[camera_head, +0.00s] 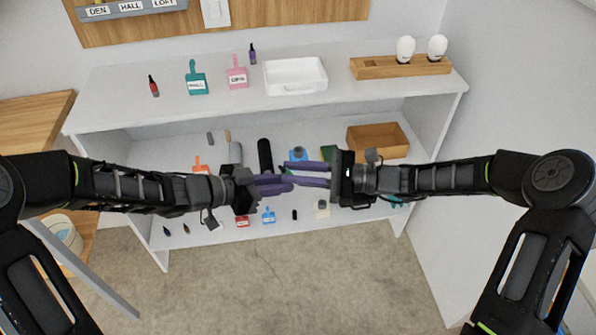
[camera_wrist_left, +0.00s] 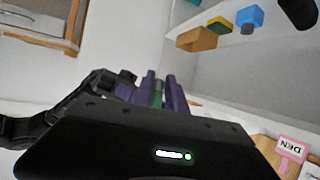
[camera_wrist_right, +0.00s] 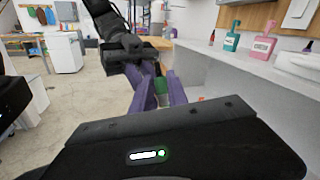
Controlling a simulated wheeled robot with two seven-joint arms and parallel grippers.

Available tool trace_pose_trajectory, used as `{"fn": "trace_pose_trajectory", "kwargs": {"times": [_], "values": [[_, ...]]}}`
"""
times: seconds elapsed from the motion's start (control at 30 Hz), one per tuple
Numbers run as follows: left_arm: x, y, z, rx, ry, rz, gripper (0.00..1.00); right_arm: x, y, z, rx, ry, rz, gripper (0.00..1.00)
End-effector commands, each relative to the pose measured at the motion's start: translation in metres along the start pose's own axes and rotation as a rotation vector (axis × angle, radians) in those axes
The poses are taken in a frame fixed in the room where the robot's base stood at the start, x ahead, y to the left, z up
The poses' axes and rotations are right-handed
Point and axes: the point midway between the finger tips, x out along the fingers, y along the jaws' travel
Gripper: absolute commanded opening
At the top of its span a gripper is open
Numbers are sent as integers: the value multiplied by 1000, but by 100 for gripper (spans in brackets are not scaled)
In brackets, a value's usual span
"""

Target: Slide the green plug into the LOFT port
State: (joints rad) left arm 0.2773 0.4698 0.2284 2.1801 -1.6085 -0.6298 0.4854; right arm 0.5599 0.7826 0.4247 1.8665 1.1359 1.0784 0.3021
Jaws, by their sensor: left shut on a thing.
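The green plug (camera_wrist_right: 163,84) shows in the right wrist view among the purple fingers, with a dark end above it. A bit of its green (camera_wrist_left: 158,96) also shows in the left wrist view. In the head view the fingers hide it. My left gripper (camera_head: 284,183) is shut on the plug. My right gripper (camera_head: 291,172) faces it, its two fingers apart and their tips beside the left fingertips; I cannot tell whether they touch the plug. The LOFT label (camera_head: 164,3) is on a grey strip (camera_head: 135,9) at the top left; its port is cut off above.
The floor (camera_head: 290,275) in front is clear.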

Motion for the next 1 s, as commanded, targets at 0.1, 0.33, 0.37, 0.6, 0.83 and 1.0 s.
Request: {"fn": "trace_pose_trajectory", "kwargs": {"times": [0.1,0.33,0.37,0.6,0.83,1.0], "values": [[0,0,0,0,0,0,0,0,0,0,0,0,0,9],[0,0,0,0,0,0,0,0,0,0,0,0,0,0],[0,0,0,0,0,0,0,0,0,0,0,0,0,0],[0,0,0,0,0,-1,27,0,0,0,0,1,0,0],[0,0,0,0,0,0,42,0,0,0,0,0,0,0],[0,0,0,0,0,0,42,0,0,0,0,0,0,0]]}}
